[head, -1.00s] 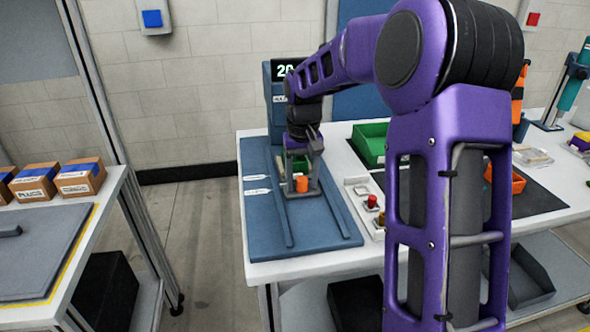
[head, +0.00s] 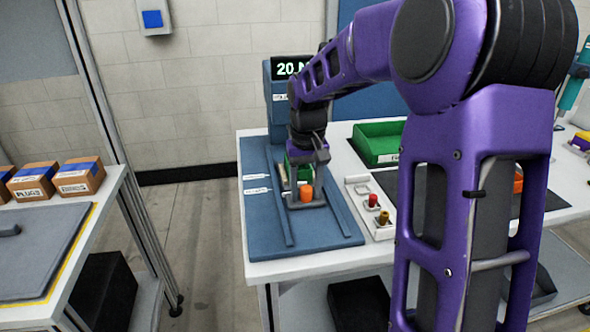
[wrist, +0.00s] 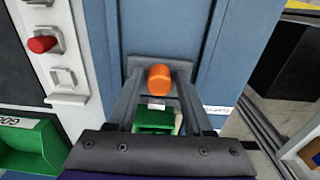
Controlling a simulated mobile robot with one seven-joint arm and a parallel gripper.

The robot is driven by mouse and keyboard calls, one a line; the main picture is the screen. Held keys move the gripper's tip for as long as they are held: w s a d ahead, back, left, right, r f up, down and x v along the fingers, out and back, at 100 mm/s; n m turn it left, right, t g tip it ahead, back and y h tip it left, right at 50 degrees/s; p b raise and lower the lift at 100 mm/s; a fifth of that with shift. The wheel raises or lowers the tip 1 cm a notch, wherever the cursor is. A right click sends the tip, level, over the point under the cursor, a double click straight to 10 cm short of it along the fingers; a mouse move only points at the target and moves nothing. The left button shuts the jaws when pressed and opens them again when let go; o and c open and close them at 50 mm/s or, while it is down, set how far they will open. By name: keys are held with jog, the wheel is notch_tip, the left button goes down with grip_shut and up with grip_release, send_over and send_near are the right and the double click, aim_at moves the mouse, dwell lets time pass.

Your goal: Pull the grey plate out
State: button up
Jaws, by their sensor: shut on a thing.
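The grey plate (head: 308,205) lies on the blue base board between two raised rails, with an orange cylinder (head: 305,193) at its front. The plate also shows in the wrist view (wrist: 178,68), with the orange cylinder (wrist: 159,80) in front of it. My gripper (head: 306,182) reaches down over the plate and is shut on it; its fingers also show on both sides of the cylinder in the wrist view (wrist: 159,92). The exact contact is partly hidden. A green thing (wrist: 155,119) shows between the fingers.
The blue base board (head: 265,225) sits at the table's left end; its front part is clear. A display (head: 290,68) reading "20 N" stands behind. A white strip with a red button (head: 372,201) and a green tray (head: 378,142) are to the right. My arm hides the table's middle.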

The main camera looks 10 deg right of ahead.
aim_at(321, 245)
jog(key=shift+s+d+f, duration=0.1)
jog(key=shift+s+f, duration=0.15)
jog(key=shift+s, duration=1.8)
jog(key=shift+s+d+f, duration=0.1)
jog(key=shift+s+f, duration=0.2)
jog(key=shift+s, duration=1.75)
jog(key=shift+s+f, duration=0.25)
jog(key=shift+s, duration=2.05)
jog(key=o, duration=0.9)
jog(key=shift+w+r+g+p, duration=0.2)
jog(key=shift+r+g+p, duration=0.1)
jog(key=shift+r+p, duration=0.55)
notch_tip(321, 245, up, 7)
jog(key=p, duration=0.5)
jog(key=shift+w+a+f, duration=0.1)
jog(key=shift+a, duration=0.05)
